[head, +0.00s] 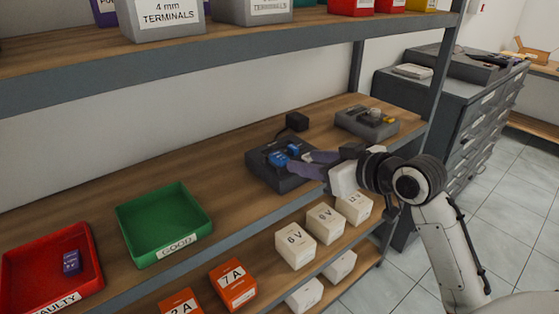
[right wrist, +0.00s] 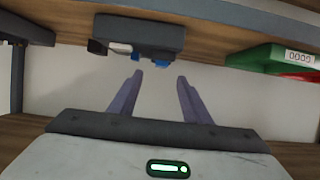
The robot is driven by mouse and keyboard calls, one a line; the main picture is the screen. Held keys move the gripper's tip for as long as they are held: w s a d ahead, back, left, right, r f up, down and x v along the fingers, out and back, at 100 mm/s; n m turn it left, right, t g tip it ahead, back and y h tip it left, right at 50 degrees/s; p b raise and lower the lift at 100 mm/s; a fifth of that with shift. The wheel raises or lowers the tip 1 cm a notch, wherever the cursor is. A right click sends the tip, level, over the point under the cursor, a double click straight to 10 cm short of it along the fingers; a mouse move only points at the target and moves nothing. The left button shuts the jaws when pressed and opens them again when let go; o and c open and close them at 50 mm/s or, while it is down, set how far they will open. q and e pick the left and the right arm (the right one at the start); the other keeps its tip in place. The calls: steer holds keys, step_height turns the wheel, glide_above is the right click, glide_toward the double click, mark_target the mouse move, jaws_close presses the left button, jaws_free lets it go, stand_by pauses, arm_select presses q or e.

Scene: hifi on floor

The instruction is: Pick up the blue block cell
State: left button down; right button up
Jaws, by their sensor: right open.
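A blue block (head: 278,158), which looks like the blue block cell, sits in a dark grey device (head: 262,172) on the wooden shelf. A second blue patch (head: 294,148) shows just beside it; I cannot tell whether it is part of the same thing. My right gripper (head: 308,163) is open, its purple fingers reaching in from the right close to the block. In the right wrist view, blue (right wrist: 161,64) shows at the dark device's edge (right wrist: 150,32), just beyond the gap between the open fingertips (right wrist: 160,77). Contact cannot be seen. My left gripper is not in view.
A green GOOD tray (head: 158,257) is empty. A red FAULTY tray (head: 30,265) holds a purple block (head: 72,262). A grey device (head: 366,124) and a small black box (head: 297,121) stand behind. White and orange boxes fill the lower shelf; an upper shelf (head: 220,57) hangs above.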

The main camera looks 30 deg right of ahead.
mark_target(280, 156)
steer(key=p+x, duration=0.1)
steer(key=x, duration=0.8)
steer(key=shift+w+a+r, duration=0.1)
steer(key=shift+a, duration=0.05)
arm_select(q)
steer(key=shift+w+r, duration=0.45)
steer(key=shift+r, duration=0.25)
arm_select(e)
steer(key=shift+c, duration=0.9)
jaws_close()
